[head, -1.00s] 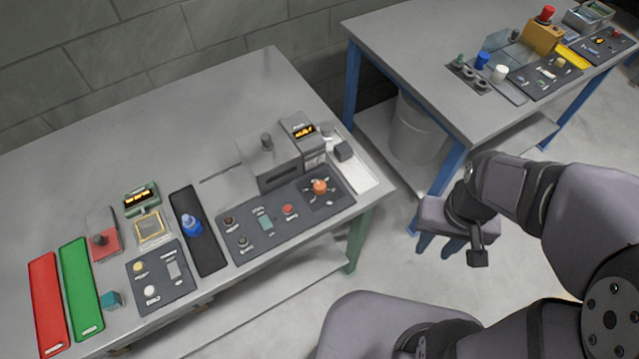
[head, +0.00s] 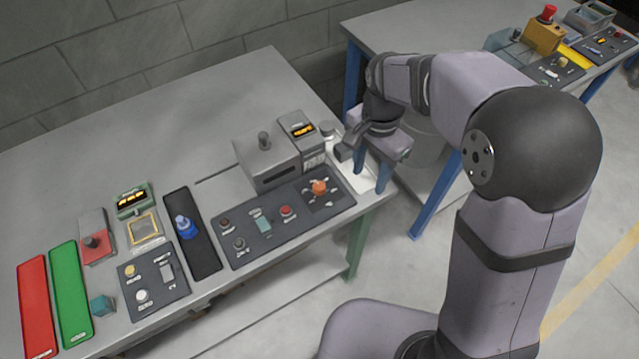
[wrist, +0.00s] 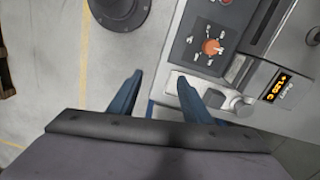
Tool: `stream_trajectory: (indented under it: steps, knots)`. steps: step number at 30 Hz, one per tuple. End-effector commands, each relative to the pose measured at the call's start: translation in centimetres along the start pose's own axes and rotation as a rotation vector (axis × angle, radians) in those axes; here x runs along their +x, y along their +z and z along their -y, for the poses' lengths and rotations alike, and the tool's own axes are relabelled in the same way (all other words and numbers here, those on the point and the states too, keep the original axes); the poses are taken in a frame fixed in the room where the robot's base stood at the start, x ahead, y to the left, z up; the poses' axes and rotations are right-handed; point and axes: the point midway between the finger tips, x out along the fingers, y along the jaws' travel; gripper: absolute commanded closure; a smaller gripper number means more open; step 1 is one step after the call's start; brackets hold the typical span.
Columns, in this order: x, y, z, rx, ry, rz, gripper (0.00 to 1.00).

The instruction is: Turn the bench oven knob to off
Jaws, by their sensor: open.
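The bench oven (head: 270,162) is a grey box with a lit orange display (head: 303,130) beside it, near the right end of the near bench. An orange-red knob (head: 319,186) with marks around it sits on the dark panel in front of the oven. In the wrist view the knob (wrist: 210,46) lies above and right of my fingertips, and the display (wrist: 273,88) is at the right. I cannot read the knob's setting surely. My gripper (head: 372,180) is open and empty, pointing down over the bench's right edge, apart from the knob; its two blue fingers (wrist: 160,76) also show in the wrist view.
The dark panel also carries a red button (head: 286,211) and small black knobs. A grey block (head: 343,152) and a round grey piece (head: 327,128) stand close to my gripper. A second bench (head: 420,25) is behind my arm.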

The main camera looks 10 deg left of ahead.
Motion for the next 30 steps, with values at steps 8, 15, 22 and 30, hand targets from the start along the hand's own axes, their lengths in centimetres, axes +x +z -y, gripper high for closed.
stream_trajectory:
  steps: [8, 15, 22, 30]
  knots:
    - [1.9, 4.0, 8.7, 0.264, 0.016, -0.002, 0.56]
    - [2.2, 5.3, 10.7, 0.347, 0.019, -0.004, 0.56]
    - [2.8, 5.3, 10.6, 0.35, 0.02, -0.004, 0.56]
    - [5.8, 5.3, 10.5, 0.349, 0.021, -0.004, 0.56]
